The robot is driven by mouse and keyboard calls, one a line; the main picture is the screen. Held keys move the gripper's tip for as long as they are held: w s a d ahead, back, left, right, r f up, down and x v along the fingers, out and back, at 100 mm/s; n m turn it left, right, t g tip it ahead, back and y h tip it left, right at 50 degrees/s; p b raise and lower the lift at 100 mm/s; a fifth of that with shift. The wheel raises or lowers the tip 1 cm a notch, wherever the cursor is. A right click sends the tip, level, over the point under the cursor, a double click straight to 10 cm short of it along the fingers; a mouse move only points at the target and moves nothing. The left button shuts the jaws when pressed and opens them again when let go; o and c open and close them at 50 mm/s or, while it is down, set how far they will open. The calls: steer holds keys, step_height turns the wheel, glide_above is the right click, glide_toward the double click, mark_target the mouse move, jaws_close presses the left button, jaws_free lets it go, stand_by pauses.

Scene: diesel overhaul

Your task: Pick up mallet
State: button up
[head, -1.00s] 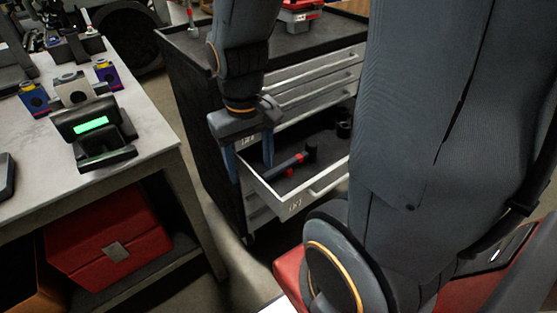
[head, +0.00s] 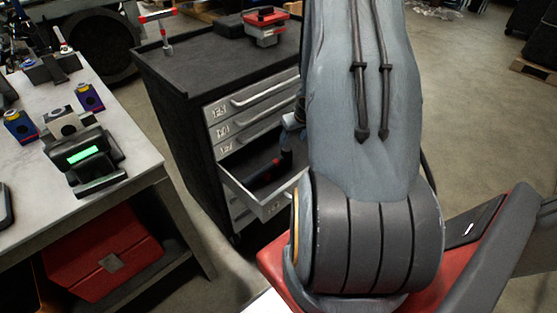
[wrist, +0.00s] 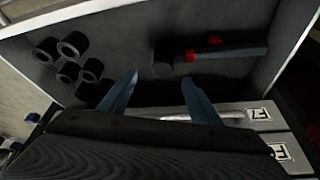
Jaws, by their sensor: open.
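The mallet lies in the open drawer. In the wrist view the mallet (wrist: 230,52) has a dark head at its left end, red bands and a blue-grey handle pointing right. In the head view the mallet (head: 264,173) shows partly, with a red band. My gripper (wrist: 160,77) is open and empty. Its two blue fingers point toward the drawer interior, with the mallet beyond and to the right of them. A gap to the mallet seems to remain, but its depth is unclear. In the head view my arm hides most of the gripper.
The open drawer (head: 237,187) belongs to a dark tool cabinet (head: 165,110). Several black cylindrical parts (wrist: 73,45) lie at the drawer's left in the wrist view. Closed drawers with metal handles (head: 265,92) are above it. A workbench (head: 140,150) stands left.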

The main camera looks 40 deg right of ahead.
mark_target(288, 149)
steer(key=x, duration=0.3)
steer(key=shift+b, duration=0.3)
steer(key=x, duration=0.3)
steer(key=shift+a+f, duration=0.1)
steer(key=shift+a, duration=0.25)
steer(key=shift+x, duration=0.8)
jaws_close()
